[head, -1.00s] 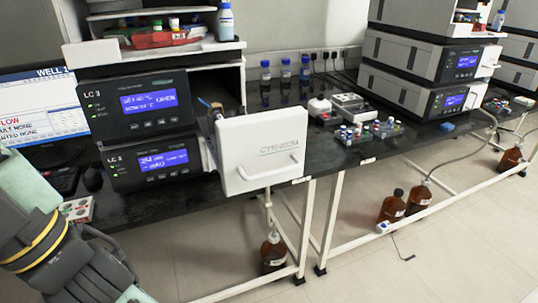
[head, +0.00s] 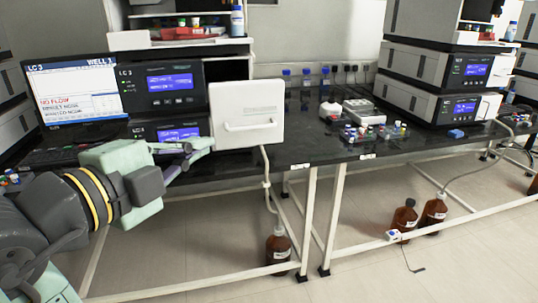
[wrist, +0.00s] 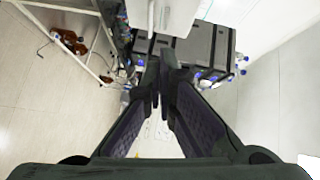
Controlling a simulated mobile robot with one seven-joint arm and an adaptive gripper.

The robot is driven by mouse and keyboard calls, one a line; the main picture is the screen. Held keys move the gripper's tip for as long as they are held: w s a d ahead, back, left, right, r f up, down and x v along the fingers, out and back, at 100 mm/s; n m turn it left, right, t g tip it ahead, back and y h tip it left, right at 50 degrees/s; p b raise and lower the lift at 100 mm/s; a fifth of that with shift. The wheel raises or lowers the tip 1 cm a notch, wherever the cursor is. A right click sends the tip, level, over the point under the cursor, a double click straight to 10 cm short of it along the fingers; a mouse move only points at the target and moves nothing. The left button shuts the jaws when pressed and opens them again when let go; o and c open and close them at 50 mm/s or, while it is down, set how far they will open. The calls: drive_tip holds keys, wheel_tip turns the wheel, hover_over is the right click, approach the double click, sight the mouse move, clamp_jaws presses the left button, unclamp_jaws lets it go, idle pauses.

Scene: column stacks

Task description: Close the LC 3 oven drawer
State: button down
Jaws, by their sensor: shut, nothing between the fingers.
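The white oven drawer (head: 247,100) stands at the right of the LC 3 stack (head: 160,82), its front panel and bar handle facing me. The panel stands forward of the stack, so the drawer is open; its inside is hidden now. In the wrist view the white drawer front (wrist: 178,14) is at the top, beyond the fingers. My gripper (head: 208,145) is shut and empty, at the lower left edge of the drawer front; I cannot tell if it touches. Its closed fingers also show in the wrist view (wrist: 158,72).
A monitor (head: 75,95) stands left of the stack. Vials and a small device (head: 362,112) lie on the black bench (head: 320,148) to the right. A brown bottle (head: 278,250) stands on the floor below the drawer. The floor in front is clear.

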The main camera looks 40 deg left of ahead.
drive_tip(key=w+a+f+p, duration=0.1)
drive_tip(key=w, duration=0.5)
drive_tip(key=w+a+f+p, duration=0.2)
drive_tip(key=w, duration=0.4)
drive_tip(key=shift+f+m+g+h+p, duration=0.25)
drive_tip(key=shift+m+g+h+p, duration=0.05)
drive_tip(key=shift+m, duration=0.1)
